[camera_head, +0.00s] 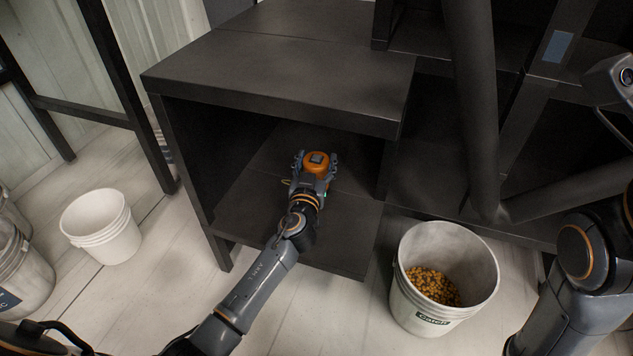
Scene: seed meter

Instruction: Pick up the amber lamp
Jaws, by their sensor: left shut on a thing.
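The amber lamp (323,160) is an orange, rounded thing with a grey piece on its top. It is inside the open dark shelf compartment, low in the opening. My left gripper (314,168) reaches into the compartment and is shut on the lamp, with a grey finger on each side of it. The lamp's lower part is hidden by the gripper, and I cannot tell whether it touches the shelf floor. My right arm shows at the right edge, but its gripper's fingers are not clearly seen.
The dark shelf top (290,60) overhangs the compartment, with walls on both sides. A white bucket (408,300) with yellow-brown grains stands in front at right. An empty-looking white bucket (104,238) stands at left. Metal cans (22,270) are at the left edge. A thick dark pipe (472,100) rises at right.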

